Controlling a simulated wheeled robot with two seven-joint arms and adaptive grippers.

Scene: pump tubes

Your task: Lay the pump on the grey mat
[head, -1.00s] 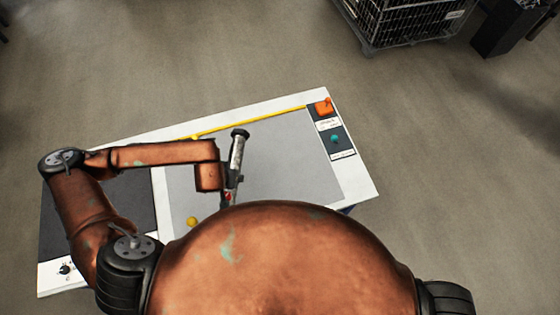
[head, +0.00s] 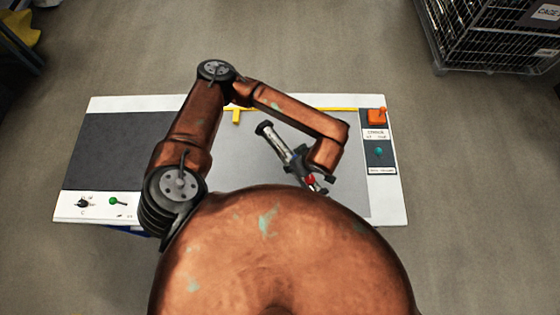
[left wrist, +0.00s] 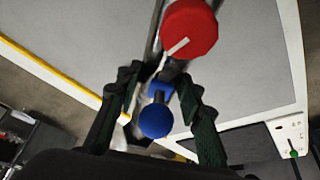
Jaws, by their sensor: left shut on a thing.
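The pump (head: 285,148) is a clear and metal tube with a black end cap and a red knob. It is tilted in the picture, over the grey mat (head: 350,200). My left gripper (head: 312,182) is shut on it near the red-knob end. In the left wrist view the pump's red knob (left wrist: 190,30) and a blue ball (left wrist: 157,120) show between or close to the dark fingers (left wrist: 162,108). The pump's height over the mat is hard to tell. My arm hides part of the mat. My right gripper is out of view.
The white table (head: 385,212) carries a dark mat (head: 110,150) at left and a panel at right with an orange switch (head: 376,116) and a teal knob (head: 379,151). A yellow strip (head: 335,109) edges the grey mat's far side. A green knob (head: 115,201) sits front left.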

